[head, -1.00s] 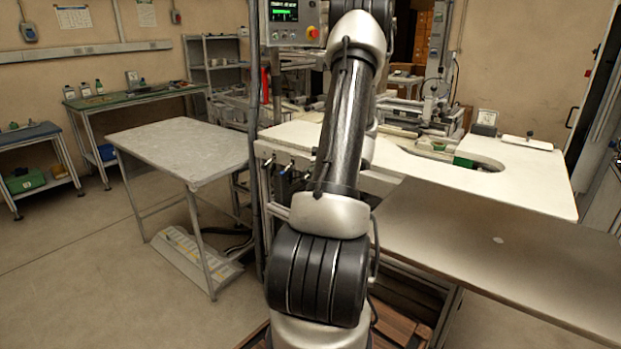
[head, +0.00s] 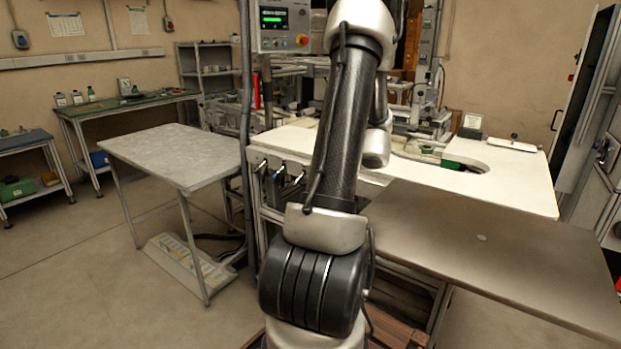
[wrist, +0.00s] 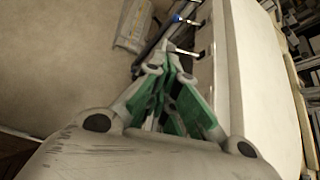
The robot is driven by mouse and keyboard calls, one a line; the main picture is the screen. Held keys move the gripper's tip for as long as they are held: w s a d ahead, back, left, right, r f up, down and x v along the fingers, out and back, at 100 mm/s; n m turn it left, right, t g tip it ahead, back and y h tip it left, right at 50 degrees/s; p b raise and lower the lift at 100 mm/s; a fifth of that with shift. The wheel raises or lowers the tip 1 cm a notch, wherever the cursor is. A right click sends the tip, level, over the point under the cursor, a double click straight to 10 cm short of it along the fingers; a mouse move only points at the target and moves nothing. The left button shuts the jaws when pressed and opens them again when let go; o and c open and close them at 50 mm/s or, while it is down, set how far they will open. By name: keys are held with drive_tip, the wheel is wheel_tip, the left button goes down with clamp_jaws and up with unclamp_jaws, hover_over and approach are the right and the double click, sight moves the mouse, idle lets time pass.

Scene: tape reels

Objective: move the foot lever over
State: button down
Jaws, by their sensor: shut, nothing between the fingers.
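Small levers (head: 292,174) stick out under the front edge of the white worktop in the head view, left of my arm. I cannot tell from the pictures which one is the foot lever. In the wrist view, one lever with a blue part (wrist: 181,18) is near the top, and another metal lever (wrist: 186,52) with a dark end is just beyond my fingertips. My gripper (wrist: 170,62) has green-padded fingers that meet at the tips, shut and empty. Its tips look close to the nearer lever; contact cannot be told. In the head view my arm hides the gripper.
The white worktop (head: 505,178) lies along the right of the levers. A grey table (head: 172,152) stands left, with a pale panel (head: 190,262) on the floor beneath it. A brown metal table (head: 490,260) is at front right. Open floor lies at left.

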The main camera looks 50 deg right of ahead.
drive_tip(key=shift+a+v, duration=0.2)
drive_tip(key=shift+v, duration=0.85)
drive_tip(key=shift+f, duration=0.1)
drive_tip(key=s+a+r+n+g+y, duration=0.1)
drive_tip(key=s+a+n+g+y, duration=0.1)
drive_tip(key=s+a+n+g, duration=0.45)
drive_tip(key=s+a+r+n+g+y, duration=0.1)
drive_tip(key=s+a+n+y, duration=0.2)
drive_tip(key=a+n, duration=0.75)
drive_tip(key=s+a+r+n+h, duration=0.1)
drive_tip(key=a+r+n+h, duration=0.3)
drive_tip(key=a+r+n, duration=0.9)
drive_tip(key=a+n, duration=0.3)
drive_tip(key=shift+s+a+n+t, duration=0.25)
drive_tip(key=shift+s+n+t, duration=0.05)
drive_tip(key=shift+s+t, duration=0.05)
